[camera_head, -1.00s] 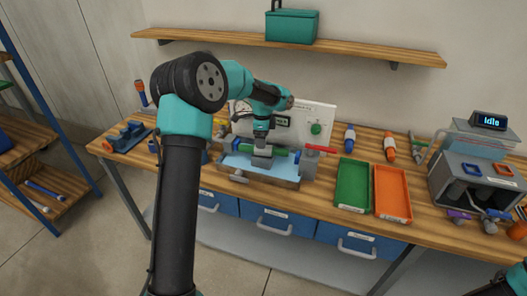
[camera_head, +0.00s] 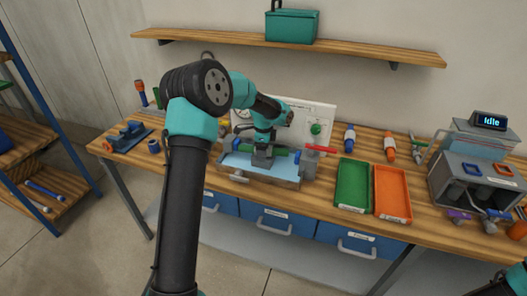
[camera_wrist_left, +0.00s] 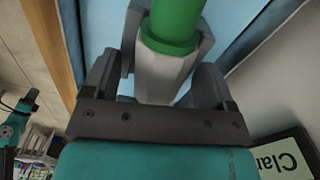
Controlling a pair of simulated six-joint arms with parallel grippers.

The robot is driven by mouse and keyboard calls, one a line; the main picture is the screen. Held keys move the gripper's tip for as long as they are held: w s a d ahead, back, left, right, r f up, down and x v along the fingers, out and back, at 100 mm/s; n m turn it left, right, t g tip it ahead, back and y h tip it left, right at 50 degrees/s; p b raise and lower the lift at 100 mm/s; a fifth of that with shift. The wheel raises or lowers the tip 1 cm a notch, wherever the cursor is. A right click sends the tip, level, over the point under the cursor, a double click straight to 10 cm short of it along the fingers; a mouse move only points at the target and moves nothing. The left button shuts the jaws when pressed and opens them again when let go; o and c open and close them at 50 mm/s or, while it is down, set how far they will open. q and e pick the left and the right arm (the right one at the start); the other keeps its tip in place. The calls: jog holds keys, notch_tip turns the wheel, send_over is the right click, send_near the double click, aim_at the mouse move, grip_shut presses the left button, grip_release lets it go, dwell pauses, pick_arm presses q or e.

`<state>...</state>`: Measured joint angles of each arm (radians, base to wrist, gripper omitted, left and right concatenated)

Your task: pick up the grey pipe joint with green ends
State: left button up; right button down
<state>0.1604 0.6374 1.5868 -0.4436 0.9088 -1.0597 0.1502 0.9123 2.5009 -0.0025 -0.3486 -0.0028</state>
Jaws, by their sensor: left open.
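The grey pipe joint with green ends (camera_head: 281,151) lies across the blue-topped fixture (camera_head: 236,163) on the bench. My left gripper (camera_head: 262,160) points down over the joint's middle and hides much of its grey body. In the left wrist view the grey body (camera_wrist_left: 162,75) and one green end (camera_wrist_left: 172,28) show between the fingers of my left gripper (camera_wrist_left: 155,90). The fingers are apart, one on each side of the body; I cannot tell whether they touch it. My right gripper is out of view.
A red-handled clamp (camera_head: 318,149) stands at the fixture's right end, with a white panel (camera_head: 300,115) behind. Green (camera_head: 353,185) and orange (camera_head: 391,192) trays lie to the right. A grey machine (camera_head: 478,180) reading "Idle" stands at far right.

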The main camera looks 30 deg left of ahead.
pick_arm(q)
jog(key=c, duration=1.1)
jog(key=shift+r, duration=0.2)
jog(key=shift+r, duration=1.4)
jog(key=shift+s+d+r, duration=0.1)
jog(key=shift+r, duration=0.15)
jog(key=s+d, duration=0.3)
jog(key=s, duration=0.1)
jog(key=s+d+r, duration=0.1)
jog(key=s+d, duration=0.1)
jog(key=s, duration=0.2)
jog(key=s+d, duration=0.3)
jog(key=s, duration=0.2)
jog(key=shift+s+d+r, duration=0.1)
jog(key=shift+d+r, duration=0.1)
jog(key=shift+d, duration=0.1)
